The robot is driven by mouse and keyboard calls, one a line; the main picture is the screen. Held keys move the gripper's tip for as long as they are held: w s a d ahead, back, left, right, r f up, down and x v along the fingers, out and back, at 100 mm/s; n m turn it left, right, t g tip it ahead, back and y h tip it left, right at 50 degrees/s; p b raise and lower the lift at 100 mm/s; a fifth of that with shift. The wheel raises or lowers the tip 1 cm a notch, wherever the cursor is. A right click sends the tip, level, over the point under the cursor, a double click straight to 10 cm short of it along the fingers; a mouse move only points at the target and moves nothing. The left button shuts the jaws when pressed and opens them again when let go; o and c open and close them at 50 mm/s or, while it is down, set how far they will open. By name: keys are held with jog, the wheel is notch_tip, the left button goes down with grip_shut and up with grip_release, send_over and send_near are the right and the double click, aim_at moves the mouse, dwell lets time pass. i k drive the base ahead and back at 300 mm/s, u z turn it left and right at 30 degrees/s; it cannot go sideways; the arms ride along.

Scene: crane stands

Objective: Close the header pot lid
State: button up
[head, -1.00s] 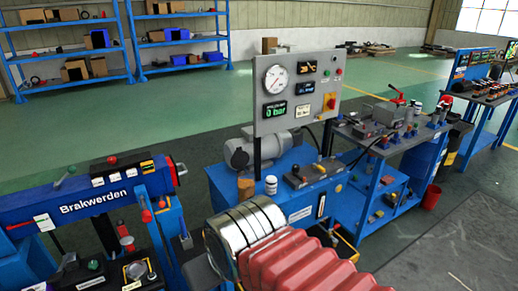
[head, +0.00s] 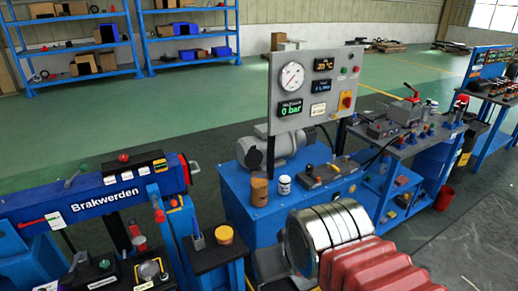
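No pot is clearly marked as the header pot, and I cannot tell which one it is. A small pot with an orange-yellow top (head: 223,235) stands on a dark stand beside the blue Brakwerden bench. A round glassy fitting with a pale rim (head: 150,270) sits low on that bench; I cannot tell whether it has a lid. A brown can (head: 260,191) and a white jar with a dark band (head: 284,185) stand on the blue cabinet. My arm, silver and red, crosses the lower right. My gripper's fingers do not show.
The blue Brakwerden bench (head: 95,207) with levers and a red knob fills the left. Further benches stand right. Green floor (head: 120,120) is open behind; grey floor is open at right.

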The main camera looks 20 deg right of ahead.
aim_at(254, 158)
jog(key=u, duration=0.05)
jog(key=i, duration=1)
jog(key=z, duration=0.05)
